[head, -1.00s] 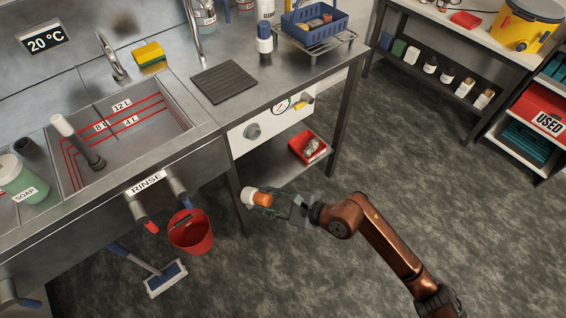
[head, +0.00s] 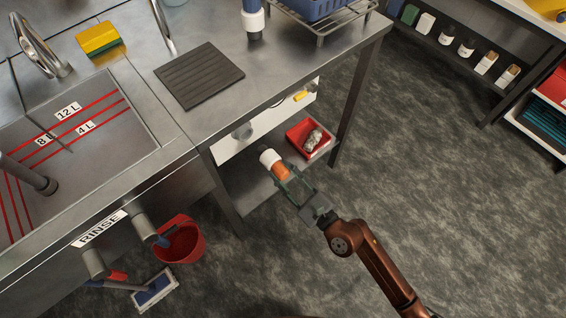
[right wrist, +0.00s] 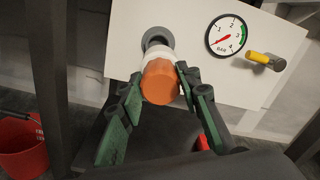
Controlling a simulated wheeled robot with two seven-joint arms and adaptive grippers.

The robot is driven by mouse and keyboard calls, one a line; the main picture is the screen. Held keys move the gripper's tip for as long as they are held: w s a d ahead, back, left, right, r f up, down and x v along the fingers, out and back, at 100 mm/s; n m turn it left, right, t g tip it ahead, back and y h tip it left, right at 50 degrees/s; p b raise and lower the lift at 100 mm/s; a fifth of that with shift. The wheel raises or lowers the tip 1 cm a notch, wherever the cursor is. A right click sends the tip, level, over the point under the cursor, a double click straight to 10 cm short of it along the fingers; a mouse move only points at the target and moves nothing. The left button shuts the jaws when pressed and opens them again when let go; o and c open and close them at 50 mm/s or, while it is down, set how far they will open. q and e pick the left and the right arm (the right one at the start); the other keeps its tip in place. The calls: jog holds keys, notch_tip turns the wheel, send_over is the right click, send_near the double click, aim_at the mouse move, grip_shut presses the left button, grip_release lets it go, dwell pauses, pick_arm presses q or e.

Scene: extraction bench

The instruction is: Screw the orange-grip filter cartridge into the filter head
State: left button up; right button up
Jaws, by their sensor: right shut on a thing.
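The filter cartridge (head: 281,172) has an orange grip and a white body. My right gripper (head: 286,180) is shut around the orange grip and points the white end at the white panel under the bench. In the right wrist view the orange grip (right wrist: 160,82) sits between the two green-padded fingers (right wrist: 160,88). The filter head (right wrist: 157,38) is a grey round socket on that panel; it also shows in the head view (head: 243,131). The white end overlaps the socket's lower part in the wrist view; I cannot tell whether they touch. My left gripper is not in view.
The white panel (right wrist: 130,35) carries a pressure gauge (right wrist: 226,36) and a yellow-handled valve (right wrist: 262,59) right of the socket. A red tray (head: 308,140) stands on the lower shelf, near the cartridge. A bench leg (head: 224,192) stands to the left, with a red bucket (head: 182,242) beyond.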

aim_at(264, 154)
jog(key=shift+a+r, duration=0.1)
jog(key=shift+r, duration=0.1)
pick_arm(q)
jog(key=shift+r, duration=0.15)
pick_arm(e)
jog(key=shift+s, duration=0.15)
jog(key=shift+w+a+r, duration=0.1)
jog(key=shift+w+a, duration=0.05)
jog(key=shift+w, duration=0.15)
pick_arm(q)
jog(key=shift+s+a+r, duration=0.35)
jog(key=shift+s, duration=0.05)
pick_arm(e)
jog(key=shift+x, duration=2.5)
pick_arm(q)
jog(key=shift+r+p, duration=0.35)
jog(key=shift+p, duration=0.3)
pick_arm(e)
jog(key=shift+a, duration=0.1)
jog(key=shift+x, duration=1.75)
